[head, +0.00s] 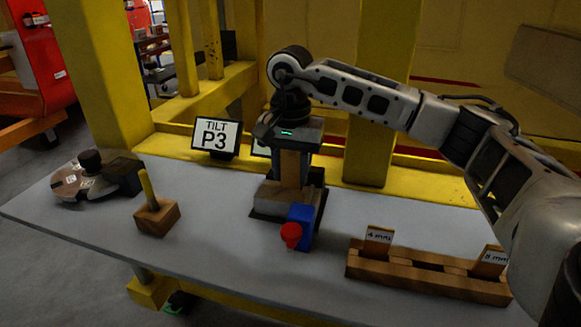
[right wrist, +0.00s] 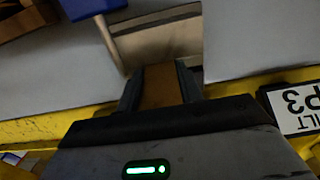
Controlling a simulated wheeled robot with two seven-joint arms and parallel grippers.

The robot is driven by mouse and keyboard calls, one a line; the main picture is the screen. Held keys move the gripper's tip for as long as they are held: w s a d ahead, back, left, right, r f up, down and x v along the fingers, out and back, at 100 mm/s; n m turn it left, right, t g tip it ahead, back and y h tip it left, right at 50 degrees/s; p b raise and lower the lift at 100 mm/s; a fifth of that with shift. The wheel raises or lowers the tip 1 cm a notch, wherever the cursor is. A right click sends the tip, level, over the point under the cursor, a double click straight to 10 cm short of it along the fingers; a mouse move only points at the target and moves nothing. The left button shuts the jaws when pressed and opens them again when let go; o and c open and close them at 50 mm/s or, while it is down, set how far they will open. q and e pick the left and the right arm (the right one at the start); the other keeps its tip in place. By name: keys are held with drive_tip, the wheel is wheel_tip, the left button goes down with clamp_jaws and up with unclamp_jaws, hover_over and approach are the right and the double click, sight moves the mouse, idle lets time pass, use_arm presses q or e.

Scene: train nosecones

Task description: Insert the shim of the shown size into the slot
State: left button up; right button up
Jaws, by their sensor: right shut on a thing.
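My right gripper (head: 290,150) is shut on a wooden shim (head: 290,168), which hangs upright below it. The shim also shows between the fingers in the right wrist view (right wrist: 161,84). The shim's lower end is at the fixture (head: 268,200), a block on a dark base. I cannot tell whether it is inside the slot, as gripper and shim hide the slot. A wooden rack (head: 400,272) at the right holds a 4 mm shim (head: 377,241) and a 5 mm shim (head: 490,262), with an empty place between them. My left gripper is not in view.
A blue block (head: 302,214) with a red knob (head: 290,233) is on the fixture's front. A sign (head: 216,138) reads "TILT P3"; another beside it is mostly hidden.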

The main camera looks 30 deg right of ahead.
drive_tip(key=shift+f+b, duration=0.45)
drive_tip(key=shift+f, duration=0.25)
drive_tip(key=o, duration=1.3)
wheel_tip(320, 180, up, 15)
drive_tip(key=shift+r+p, duration=0.15)
drive_tip(key=shift+p, duration=0.7)
drive_tip(key=shift+r, duration=0.4)
drive_tip(key=shift+a, duration=0.1)
